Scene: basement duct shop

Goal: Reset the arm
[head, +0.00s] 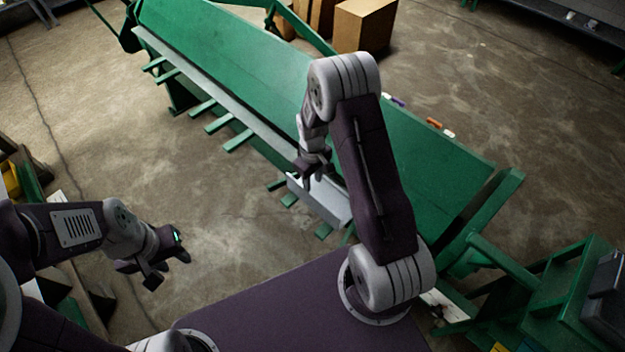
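My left arm comes in from the left, and its gripper (168,270) hangs over the concrete floor with its two dark fingers apart and nothing between them. My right arm rises from my purple base and bends over the green bench-like machine (220,45). Its gripper (308,180) points down near the machine's grey front edge, in front of a light grey metal piece (322,203). The fingers are small and partly hidden by the arm, so I cannot tell whether they are open or touch the piece.
Green prongs (238,141) stick out along the machine's front edge. Cardboard boxes (364,24) stand behind it. Small coloured items (434,123) lie by its far edge. A green cart (560,300) stands at lower right. Open floor (180,190) lies left of the machine.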

